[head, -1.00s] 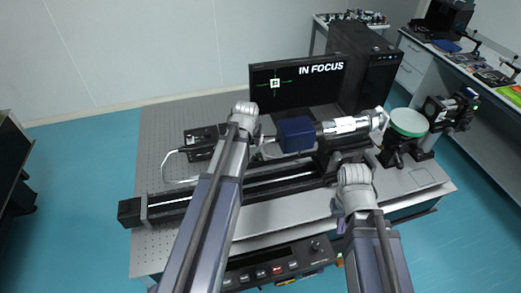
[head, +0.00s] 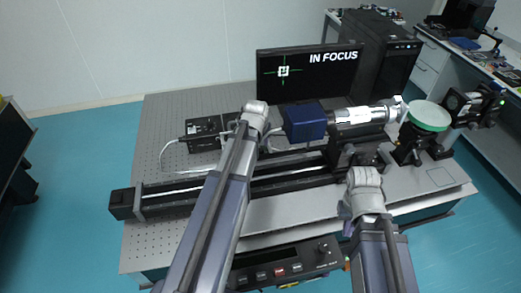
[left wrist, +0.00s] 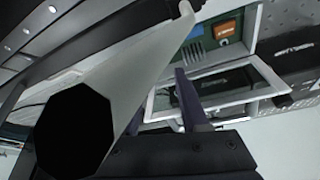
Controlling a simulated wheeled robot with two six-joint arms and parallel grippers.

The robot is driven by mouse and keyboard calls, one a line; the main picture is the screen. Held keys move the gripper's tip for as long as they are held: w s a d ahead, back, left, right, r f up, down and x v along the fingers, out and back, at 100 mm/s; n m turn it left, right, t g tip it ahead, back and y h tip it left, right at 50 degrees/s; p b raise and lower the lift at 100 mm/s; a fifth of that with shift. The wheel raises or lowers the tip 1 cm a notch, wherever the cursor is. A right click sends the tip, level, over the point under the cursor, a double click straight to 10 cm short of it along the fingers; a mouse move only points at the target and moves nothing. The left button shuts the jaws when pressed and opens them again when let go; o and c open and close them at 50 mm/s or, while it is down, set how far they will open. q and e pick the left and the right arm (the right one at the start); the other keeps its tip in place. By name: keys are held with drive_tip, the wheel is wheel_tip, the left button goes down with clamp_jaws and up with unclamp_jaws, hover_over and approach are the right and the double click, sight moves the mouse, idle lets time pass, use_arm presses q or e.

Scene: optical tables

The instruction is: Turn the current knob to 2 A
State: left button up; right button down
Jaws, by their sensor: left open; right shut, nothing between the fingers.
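A black control unit (head: 285,266) with a row of buttons, one red, sits low at the front edge of the optical table. A round dark knob (head: 323,246) is at its right end; its labels and setting are too small to read, so I cannot tell whether it is the current knob. My left gripper (left wrist: 160,105) is open in the left wrist view, with dark purple fingers and nothing seen between them. In the head view my left arm hides it. My right gripper is hidden behind my right arm, left of which the knob shows.
In the left wrist view, a white-framed screen (left wrist: 262,85) is close beyond the fingers.

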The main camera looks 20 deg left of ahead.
sight(260, 150)
use_arm(q)
drive_tip(key=b+x, duration=0.6)
drive_tip(key=x, duration=0.1)
drive_tip(key=shift+w+f+b, duration=0.1)
drive_tip(key=shift+f+b, duration=0.25)
use_arm(e)
wheel_tip(260, 150, down, 7)
drive_tip(key=shift+f, duration=0.1)
use_arm(q)
clamp_jaws()
